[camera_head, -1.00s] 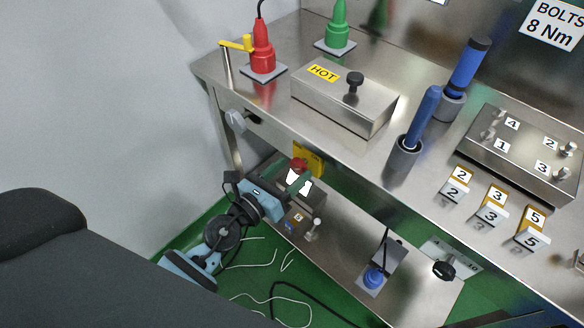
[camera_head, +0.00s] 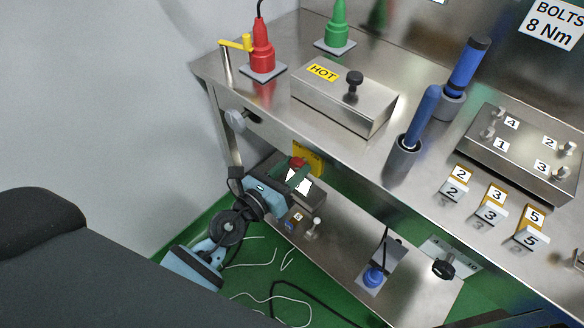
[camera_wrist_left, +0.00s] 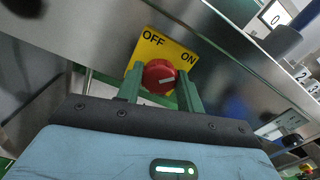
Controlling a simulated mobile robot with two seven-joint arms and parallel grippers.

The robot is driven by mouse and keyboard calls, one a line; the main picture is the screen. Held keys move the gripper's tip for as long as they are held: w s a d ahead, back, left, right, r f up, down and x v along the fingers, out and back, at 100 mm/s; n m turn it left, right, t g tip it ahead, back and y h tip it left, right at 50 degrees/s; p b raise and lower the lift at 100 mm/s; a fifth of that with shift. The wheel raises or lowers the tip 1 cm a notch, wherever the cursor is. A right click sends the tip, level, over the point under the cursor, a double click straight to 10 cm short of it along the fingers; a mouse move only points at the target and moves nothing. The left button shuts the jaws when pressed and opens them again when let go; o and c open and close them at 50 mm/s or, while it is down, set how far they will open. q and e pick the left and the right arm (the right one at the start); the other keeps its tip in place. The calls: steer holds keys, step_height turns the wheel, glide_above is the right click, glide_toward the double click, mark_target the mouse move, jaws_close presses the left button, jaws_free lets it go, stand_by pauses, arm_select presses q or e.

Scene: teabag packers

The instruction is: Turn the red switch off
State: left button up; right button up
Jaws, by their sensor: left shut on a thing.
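The red switch (camera_head: 297,162) is a round knob on a yellow plate (camera_head: 309,154) under the table's front edge. In the left wrist view the red switch (camera_wrist_left: 157,72) shows a white mark pointing to the right. The yellow plate (camera_wrist_left: 150,48) reads OFF at the left and ON at the right. My left gripper (camera_head: 297,174) reaches up to the knob. In the left wrist view its green fingers (camera_wrist_left: 160,84) stand on both sides of the knob and are shut on it. My right gripper is not in view.
The steel table (camera_head: 290,115) overhangs my left gripper, with a lower shelf (camera_head: 335,255) beneath. A box with a white-tipped lever (camera_head: 315,224) and a blue plug (camera_head: 373,277) stand on that shelf. A grey knob (camera_head: 237,119) sticks out to the left. Cables lie on the green floor.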

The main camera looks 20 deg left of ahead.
arm_select(q)
steer(key=shift+n, duration=0.3)
steer(key=shift+n+p, duration=0.45)
steer(key=shift+n, duration=0.25)
steer(key=n+p, duration=0.1)
steer(key=n, duration=0.3)
steer(key=shift+a, duration=0.15)
steer(key=n+p, duration=0.1)
steer(key=n, duration=0.2)
steer(key=n+p, duration=0.1)
steer(key=n, duration=0.3)
steer(key=shift+f+n+p, duration=0.1)
steer(key=shift+n+p, duration=0.2)
steer(key=shift+p, duration=0.05)
steer(key=shift+f+n+p, duration=0.1)
steer(key=shift+n+p, duration=0.55)
steer(key=shift+n, duration=1.35)
